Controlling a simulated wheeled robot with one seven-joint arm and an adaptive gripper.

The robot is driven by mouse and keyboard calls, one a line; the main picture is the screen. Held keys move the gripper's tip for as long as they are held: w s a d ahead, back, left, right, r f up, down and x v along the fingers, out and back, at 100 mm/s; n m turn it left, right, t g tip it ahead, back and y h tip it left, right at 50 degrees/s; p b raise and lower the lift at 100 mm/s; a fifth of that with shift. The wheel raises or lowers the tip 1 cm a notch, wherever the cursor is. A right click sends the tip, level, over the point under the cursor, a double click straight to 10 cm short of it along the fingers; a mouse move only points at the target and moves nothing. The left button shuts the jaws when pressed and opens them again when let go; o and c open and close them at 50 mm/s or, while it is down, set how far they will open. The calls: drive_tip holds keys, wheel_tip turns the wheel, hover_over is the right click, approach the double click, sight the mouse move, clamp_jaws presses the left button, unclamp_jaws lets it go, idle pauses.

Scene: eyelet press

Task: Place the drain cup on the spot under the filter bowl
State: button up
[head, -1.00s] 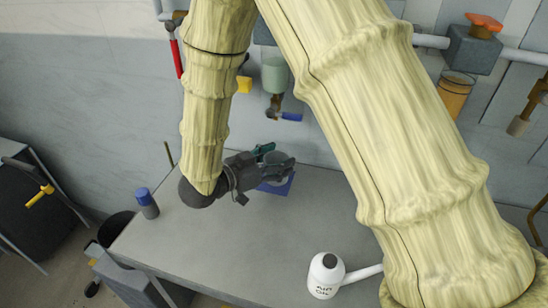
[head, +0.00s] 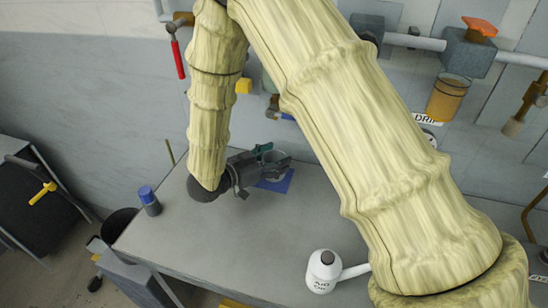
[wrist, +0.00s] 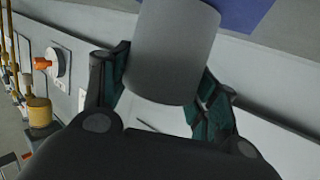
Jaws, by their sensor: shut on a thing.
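My gripper (head: 281,160) is shut on the drain cup, a grey cylinder that fills the space between its green-padded fingers in the wrist view (wrist: 175,50). In the head view the cup (head: 274,158) shows partly behind the fingers. The blue spot (head: 277,184) lies on the bench behind and below the cup, partly covered by it. In the wrist view the blue spot (wrist: 245,12) shows beside the cup at the top edge. I cannot tell whether the cup touches the bench. The filter bowl (head: 268,84) is mostly hidden by my arm; a blue-handled valve (head: 284,116) hangs under it.
A white oil can (head: 322,272) stands at the bench's front, close to my arm. A blue-capped bottle (head: 148,200) stands at the left edge. An amber bowl (head: 447,98) and pipes are on the wall. The bench (head: 250,235) is clear in front of my gripper.

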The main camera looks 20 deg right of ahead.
drive_tip(key=shift+f, duration=0.2)
drive_tip(key=o, duration=1.1)
drive_tip(key=shift+r, duration=0.2)
drive_tip(key=shift+a, duration=0.15)
drive_tip(key=b+v, duration=0.2)
drive_tip(key=v, duration=0.9)
drive_tip(key=shift+s+a, duration=0.25)
drive_tip(key=shift+a, duration=0.05)
